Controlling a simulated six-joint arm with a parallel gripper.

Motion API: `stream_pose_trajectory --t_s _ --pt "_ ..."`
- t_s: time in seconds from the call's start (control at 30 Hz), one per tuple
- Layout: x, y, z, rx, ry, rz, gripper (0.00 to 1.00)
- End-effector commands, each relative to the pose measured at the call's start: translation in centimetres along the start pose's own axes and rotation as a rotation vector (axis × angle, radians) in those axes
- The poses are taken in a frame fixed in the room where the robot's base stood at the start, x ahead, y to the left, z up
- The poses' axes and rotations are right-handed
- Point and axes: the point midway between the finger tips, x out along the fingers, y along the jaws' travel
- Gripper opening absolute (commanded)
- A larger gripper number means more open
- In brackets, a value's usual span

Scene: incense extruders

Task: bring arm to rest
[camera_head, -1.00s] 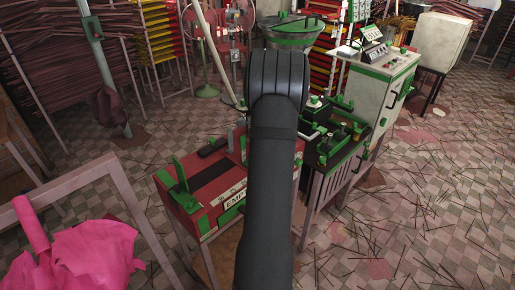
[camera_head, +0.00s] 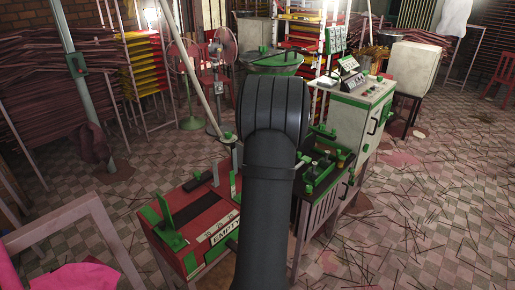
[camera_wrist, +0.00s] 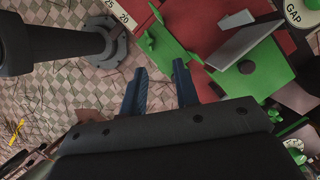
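My arm rises through the middle of the head view, and its bulk hides my gripper there. In the wrist view my gripper (camera_wrist: 160,88) shows two dark blue fingers with a clear gap between them. Nothing is between the fingers, so it is open and empty. Beyond the fingertips are the red machine top (camera_wrist: 195,25) and its green bracket (camera_wrist: 250,62). I cannot tell the exact distance from fingers to machine.
The red and green machine (camera_head: 200,222) stands just left of my arm, and a green and black one (camera_head: 318,172) just right. A white cabinet (camera_head: 352,122) stands behind. A pink cloth (camera_head: 85,277) is at lower left. Thin sticks litter the floor (camera_head: 420,200) at right.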

Motion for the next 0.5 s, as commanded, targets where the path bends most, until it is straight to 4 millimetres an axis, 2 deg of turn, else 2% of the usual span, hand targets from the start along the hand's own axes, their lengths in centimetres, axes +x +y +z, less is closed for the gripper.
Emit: stream_pose_trajectory --t_s 0.33,0.5 --pt "-0.1 0.0 0.0 0.0 0.0 0.0 0.28" --pt "1.1 0.0 0.0 0.0 -0.001 0.002 0.28"
